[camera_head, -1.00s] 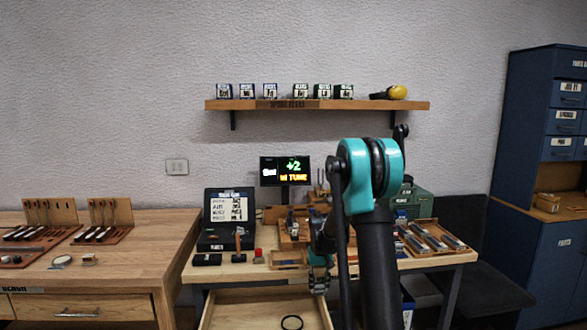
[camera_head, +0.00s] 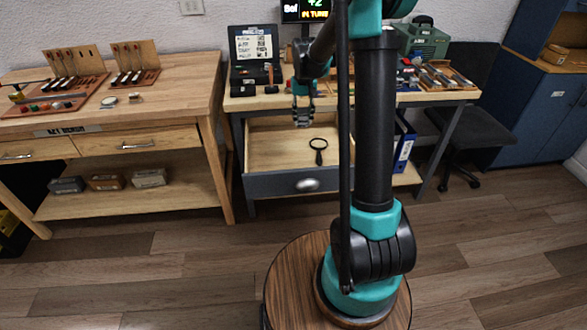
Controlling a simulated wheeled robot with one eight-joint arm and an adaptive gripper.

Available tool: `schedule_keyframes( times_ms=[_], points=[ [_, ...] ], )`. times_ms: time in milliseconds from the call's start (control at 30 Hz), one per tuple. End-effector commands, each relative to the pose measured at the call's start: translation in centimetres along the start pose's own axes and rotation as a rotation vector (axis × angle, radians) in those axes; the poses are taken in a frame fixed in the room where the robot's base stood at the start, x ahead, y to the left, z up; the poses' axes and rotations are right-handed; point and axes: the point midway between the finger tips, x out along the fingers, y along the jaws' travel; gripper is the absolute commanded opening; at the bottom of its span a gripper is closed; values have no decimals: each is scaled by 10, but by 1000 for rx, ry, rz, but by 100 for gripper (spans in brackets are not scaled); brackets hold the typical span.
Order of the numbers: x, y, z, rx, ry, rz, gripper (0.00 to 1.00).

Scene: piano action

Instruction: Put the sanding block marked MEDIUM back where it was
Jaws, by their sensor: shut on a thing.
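My gripper (camera_head: 303,108) hangs over the open drawer (camera_head: 270,150) of the middle bench, in front of the bench's edge. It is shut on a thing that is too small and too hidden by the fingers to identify. I cannot read the word MEDIUM anywhere, so I cannot say for certain where the sanding block is. The drawer holds a black-rimmed magnifying glass (camera_head: 318,147) at its right, and its left and middle floor looks bare.
A left bench (camera_head: 180,90) carries tool racks, with three small blocks or boxes (camera_head: 107,182) on its lower shelf. A black case (camera_head: 255,57), a hammer (camera_head: 270,78) and trays (camera_head: 445,78) stand on the middle bench. A chair (camera_head: 470,125) is at right.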

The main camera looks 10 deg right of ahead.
Motion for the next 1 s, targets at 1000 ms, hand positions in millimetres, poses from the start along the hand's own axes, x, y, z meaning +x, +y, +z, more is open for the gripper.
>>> schedule_keyframes(
  times_ms=[1000],
  points=[
    [172, 0, 0, 0, 0, 0, 0]
  ],
)
